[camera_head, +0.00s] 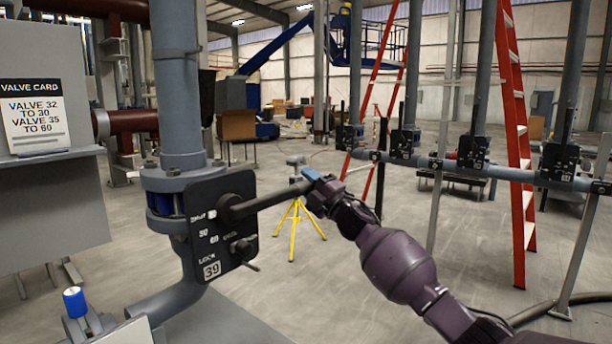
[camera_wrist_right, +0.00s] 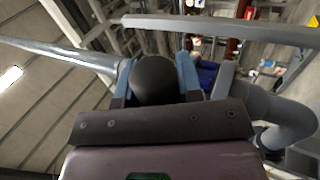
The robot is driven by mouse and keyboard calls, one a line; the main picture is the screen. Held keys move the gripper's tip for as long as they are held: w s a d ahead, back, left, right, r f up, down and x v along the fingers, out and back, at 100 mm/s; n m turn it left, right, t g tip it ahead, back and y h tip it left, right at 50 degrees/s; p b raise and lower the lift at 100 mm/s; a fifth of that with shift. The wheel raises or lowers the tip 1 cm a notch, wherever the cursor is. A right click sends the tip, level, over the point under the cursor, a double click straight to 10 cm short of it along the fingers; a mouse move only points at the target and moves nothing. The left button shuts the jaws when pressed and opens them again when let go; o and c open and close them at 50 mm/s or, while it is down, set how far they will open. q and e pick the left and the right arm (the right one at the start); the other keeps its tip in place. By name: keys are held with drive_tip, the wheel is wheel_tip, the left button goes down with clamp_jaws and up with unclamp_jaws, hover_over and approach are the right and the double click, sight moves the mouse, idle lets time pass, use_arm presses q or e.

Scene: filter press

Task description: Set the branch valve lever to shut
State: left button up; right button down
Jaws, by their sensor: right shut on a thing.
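The branch valve has a dark plate (camera_head: 208,258) numbered 39, mounted on a thick grey vertical pipe (camera_head: 178,90). Its printed marks include what looks like SHUT at upper left, then 30 and 60 below. The black lever (camera_head: 265,200) runs from its hub to the right and slightly up, away from the mark at upper left. My right gripper (camera_head: 312,181) is shut on the lever's outer end. In the right wrist view the lever's round dark end (camera_wrist_right: 155,80) sits between the two blue fingers. My left gripper is not in view.
A valve card (camera_head: 33,115) reading "VALVE 32 TO 30, VALVE 35 TO 60" hangs at the left. A small pin (camera_head: 241,247) sticks out of the plate below the lever. A yellow tripod (camera_head: 294,225) and red ladder (camera_head: 517,150) stand behind.

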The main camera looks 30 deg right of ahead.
drive_tip(key=shift+f, duration=0.35)
drive_tip(key=c, duration=1)
unclamp_jaws()
drive_tip(key=shift+o, duration=1.1)
drive_tip(key=shift+r, duration=0.1)
drive_tip(key=v, duration=1)
drive_tip(key=shift+s, duration=0.35)
